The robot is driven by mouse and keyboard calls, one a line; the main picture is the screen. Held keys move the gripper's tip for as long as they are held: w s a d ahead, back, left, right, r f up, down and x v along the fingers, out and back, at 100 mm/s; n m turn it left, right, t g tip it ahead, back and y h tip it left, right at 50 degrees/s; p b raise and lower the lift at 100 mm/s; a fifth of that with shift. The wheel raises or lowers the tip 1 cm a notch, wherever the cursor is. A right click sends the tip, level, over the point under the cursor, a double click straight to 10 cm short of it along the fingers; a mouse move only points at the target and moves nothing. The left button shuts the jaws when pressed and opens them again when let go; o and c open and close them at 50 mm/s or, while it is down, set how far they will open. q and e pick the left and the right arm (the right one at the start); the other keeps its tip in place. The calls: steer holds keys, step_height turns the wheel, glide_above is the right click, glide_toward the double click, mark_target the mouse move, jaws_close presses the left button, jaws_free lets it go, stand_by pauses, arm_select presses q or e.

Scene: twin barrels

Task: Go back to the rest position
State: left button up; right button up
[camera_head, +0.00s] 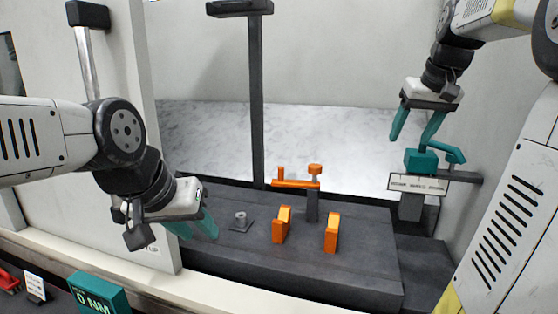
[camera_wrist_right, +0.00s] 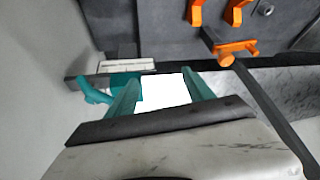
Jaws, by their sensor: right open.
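My left gripper (camera_head: 197,234) has its teal fingers pointing down, with a gap between them. It is empty, in front of the left end of the dark bench and left of a small grey post on a base (camera_head: 240,221). My right gripper (camera_head: 411,139) is open, its two teal fingers spread above a teal block with a lever (camera_head: 428,160) at the right. In the right wrist view the fingers (camera_wrist_right: 156,92) are apart with nothing between them. The teal block (camera_wrist_right: 128,85) shows partly behind the left finger there.
Two orange brackets (camera_head: 282,225) (camera_head: 332,233) and an orange clamp (camera_head: 297,184) stand on the dark bench (camera_head: 365,265). A tall dark post (camera_head: 256,105) rises behind. A labelled plate (camera_head: 418,184) is below the teal block. A teal display (camera_head: 98,294) reads "0 NM" at lower left.

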steer(key=s+a+f+y, duration=0.1)
steer(key=s+a+f, duration=0.5)
steer(key=s+a, duration=0.2)
steer(key=s+a+f+n+t+y, duration=0.1)
steer(key=s+a+f, duration=0.6)
steer(key=s+a, duration=0.2)
steer(key=shift+s+a, duration=0.2)
steer(key=shift+s, duration=0.5)
steer(key=shift+c, duration=0.4)
